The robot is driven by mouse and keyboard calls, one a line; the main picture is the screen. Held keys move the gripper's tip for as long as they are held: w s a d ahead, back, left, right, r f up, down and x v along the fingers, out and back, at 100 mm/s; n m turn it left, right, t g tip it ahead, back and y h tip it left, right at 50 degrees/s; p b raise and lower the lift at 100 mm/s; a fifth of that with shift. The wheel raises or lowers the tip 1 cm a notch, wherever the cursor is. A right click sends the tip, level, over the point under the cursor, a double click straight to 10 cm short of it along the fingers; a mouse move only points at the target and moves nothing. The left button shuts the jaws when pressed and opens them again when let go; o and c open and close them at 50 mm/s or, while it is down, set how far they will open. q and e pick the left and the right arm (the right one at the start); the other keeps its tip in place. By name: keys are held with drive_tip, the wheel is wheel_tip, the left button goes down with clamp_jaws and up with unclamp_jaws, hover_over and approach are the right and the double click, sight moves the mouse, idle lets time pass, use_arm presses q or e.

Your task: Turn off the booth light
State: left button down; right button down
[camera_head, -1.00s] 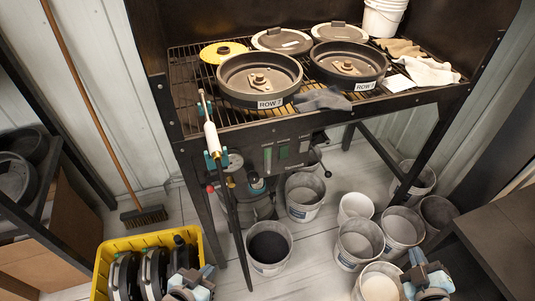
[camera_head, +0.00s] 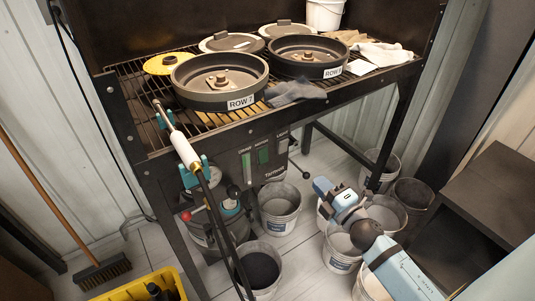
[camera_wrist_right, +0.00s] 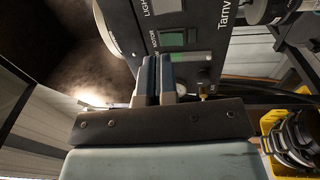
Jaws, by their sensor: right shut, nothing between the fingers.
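The booth's dark control panel (camera_head: 272,160) is on the front below the grill top, with several switches in a row. The switch under the label that reads LIGHT (camera_head: 282,150) is the rightmost; its on or off position is too small to tell. In the right wrist view the panel (camera_wrist_right: 208,72) shows sideways, with the LIGHT switch (camera_wrist_right: 166,5) at the top edge and a green switch (camera_wrist_right: 172,39) below it. My right gripper (camera_head: 321,185) is shut and empty, to the right of and below the panel, apart from it; its fingers (camera_wrist_right: 158,60) are together. My left gripper is out of view.
A hose wand (camera_head: 182,148) hangs at the left front. Several buckets (camera_head: 280,208) stand below. Round pans (camera_head: 220,80) lie on the grill. A dark table (camera_head: 490,195) stands at right.

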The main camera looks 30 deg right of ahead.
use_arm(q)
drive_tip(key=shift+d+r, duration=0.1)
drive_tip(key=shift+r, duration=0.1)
use_arm(e)
drive_tip(key=shift+d, duration=0.1)
use_arm(q)
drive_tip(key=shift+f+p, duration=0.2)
drive_tip(key=shift+p, duration=0.2)
use_arm(e)
approach(284, 144)
drive_tip(key=w, duration=0.7)
drive_tip(key=shift+w+a+r, duration=0.25)
drive_tip(key=shift+r, duration=0.15)
